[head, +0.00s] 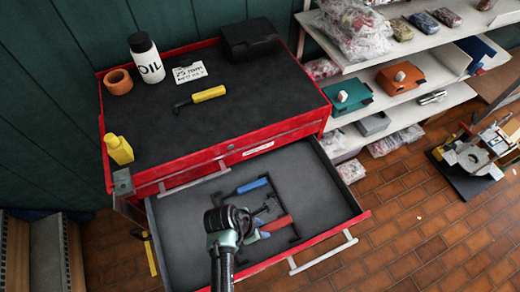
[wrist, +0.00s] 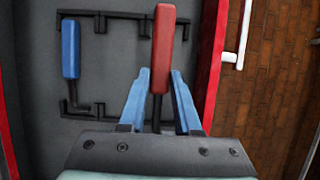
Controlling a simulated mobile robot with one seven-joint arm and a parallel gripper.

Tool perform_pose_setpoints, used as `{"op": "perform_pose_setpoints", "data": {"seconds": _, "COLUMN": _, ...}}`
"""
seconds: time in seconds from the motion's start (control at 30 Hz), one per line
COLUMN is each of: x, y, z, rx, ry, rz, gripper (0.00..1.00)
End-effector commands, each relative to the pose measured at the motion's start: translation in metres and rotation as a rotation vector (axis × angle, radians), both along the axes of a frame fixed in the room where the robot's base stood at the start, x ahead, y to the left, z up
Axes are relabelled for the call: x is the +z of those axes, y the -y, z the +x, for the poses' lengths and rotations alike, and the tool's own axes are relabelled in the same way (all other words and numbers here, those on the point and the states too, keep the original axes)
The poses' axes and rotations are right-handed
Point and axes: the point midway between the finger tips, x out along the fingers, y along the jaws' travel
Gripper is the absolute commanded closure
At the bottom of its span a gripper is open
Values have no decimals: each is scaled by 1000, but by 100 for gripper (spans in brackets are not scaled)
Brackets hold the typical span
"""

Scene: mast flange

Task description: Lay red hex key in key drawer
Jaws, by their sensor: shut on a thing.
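The red hex key shows in the head view (head: 279,223) and the wrist view (wrist: 164,38), its dark shaft running back between my fingers. My gripper (wrist: 160,74) has its pale blue fingers on either side of the lower red handle and is shut on it. In the head view my gripper (head: 263,232) is over the open key drawer (head: 180,235), with the key low in it; I cannot tell if the key touches the drawer floor. A blue hex key (head: 252,185) lies in the drawer, to the left in the wrist view (wrist: 71,50), beside black holders (wrist: 120,15).
Shelves (head: 400,95) stand at the right. The drawer's left part is clear.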

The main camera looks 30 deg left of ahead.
Motion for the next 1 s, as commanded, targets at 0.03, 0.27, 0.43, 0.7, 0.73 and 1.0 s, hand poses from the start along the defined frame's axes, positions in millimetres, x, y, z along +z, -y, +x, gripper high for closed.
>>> {"op": "perform_pose_setpoints", "data": {"seconds": 0.03, "x": 0, "y": 0, "z": 0, "rx": 0, "ry": 0, "rz": 0, "gripper": 100}}
{"op": "perform_pose_setpoints", "data": {"seconds": 0.27, "x": 2, "y": 0, "z": 0, "rx": 0, "ry": 0, "rz": 0, "gripper": 100}}
{"op": "perform_pose_setpoints", "data": {"seconds": 0.43, "x": -8, "y": 0, "z": 0, "rx": 1, "ry": 0, "rz": 0, "gripper": 100}}
{"op": "perform_pose_setpoints", "data": {"seconds": 0.7, "x": -28, "y": -1, "z": 0, "rx": 2, "ry": 0, "rz": 0, "gripper": 100}}
{"op": "perform_pose_setpoints", "data": {"seconds": 0.73, "x": -30, "y": -1, "z": 0, "rx": 3, "ry": 1, "rz": 1, "gripper": 100}}
{"op": "perform_pose_setpoints", "data": {"seconds": 1.0, "x": -49, "y": 0, "z": 0, "rx": 1, "ry": 0, "rz": 0, "gripper": 100}}
